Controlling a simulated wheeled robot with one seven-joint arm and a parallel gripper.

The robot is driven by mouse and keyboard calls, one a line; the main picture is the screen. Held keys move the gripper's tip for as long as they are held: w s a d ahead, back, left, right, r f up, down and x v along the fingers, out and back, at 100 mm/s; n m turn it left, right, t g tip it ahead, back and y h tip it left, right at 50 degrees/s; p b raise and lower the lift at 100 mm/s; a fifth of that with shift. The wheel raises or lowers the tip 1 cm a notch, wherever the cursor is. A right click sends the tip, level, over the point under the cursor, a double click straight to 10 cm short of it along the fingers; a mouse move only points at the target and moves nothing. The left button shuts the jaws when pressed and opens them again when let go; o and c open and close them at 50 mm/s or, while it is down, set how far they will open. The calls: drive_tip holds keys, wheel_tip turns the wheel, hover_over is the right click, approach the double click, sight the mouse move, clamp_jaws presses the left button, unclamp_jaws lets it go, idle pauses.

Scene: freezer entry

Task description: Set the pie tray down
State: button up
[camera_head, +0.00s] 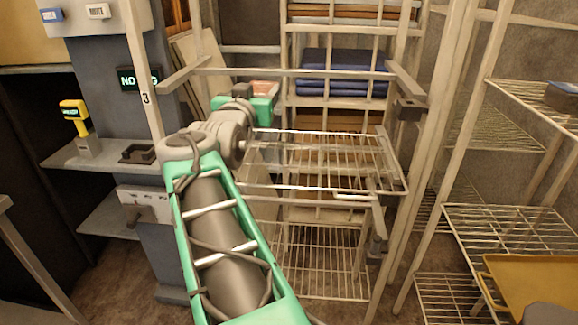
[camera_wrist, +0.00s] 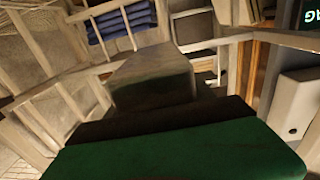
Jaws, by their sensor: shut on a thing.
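My gripper (camera_head: 262,103) is at the end of my green arm, at the far side of the wire rack and above its level. In the wrist view, my green and dark gripper body fills the bottom. A grey, flat-faced piece (camera_wrist: 152,75) projects beyond it, which I take to be the pie tray in the shut jaws. In the head view, only a small pinkish patch (camera_head: 266,88) shows at the gripper; the rest of what it holds is hidden. I cannot see any pie, and contact with a shelf cannot be told.
A wire shelf (camera_head: 320,160) stands to the right of my wrist, bare on top. Behind it are blue folded stacks (camera_head: 342,75) on a pale frame rack. Upright posts and rails crowd the space. A yellow tray (camera_head: 530,285) lies on the right rack; a yellow device (camera_head: 75,115) stands left.

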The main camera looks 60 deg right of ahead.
drive_tip(key=w+f, duration=0.1)
drive_tip(key=w+a+f, duration=0.1)
drive_tip(key=shift+w+n+t, duration=0.3)
drive_tip(key=shift+w+t, duration=0.05)
drive_tip(key=shift+t, duration=0.05)
wheel_tip(320, 180, down, 13)
drive_tip(key=shift+b, duration=0.7)
drive_tip(key=x, duration=0.3)
drive_tip(key=shift+w+d+f, duration=0.15)
drive_tip(key=shift+d+f, duration=0.15)
drive_tip(key=shift+f, duration=0.1)
drive_tip(key=shift+w+d, duration=0.15)
drive_tip(key=shift+d, duration=0.2)
drive_tip(key=d, duration=0.1)
drive_tip(key=w+d+f, duration=0.1)
drive_tip(key=d, duration=0.1)
drive_tip(key=shift+w+d+f, duration=0.15)
drive_tip(key=shift+w+d, duration=0.1)
drive_tip(key=shift+a, duration=0.1)
drive_tip(key=shift+f, duration=0.15)
drive_tip(key=o, duration=1.7)
drive_tip(key=shift+o, duration=0.2)
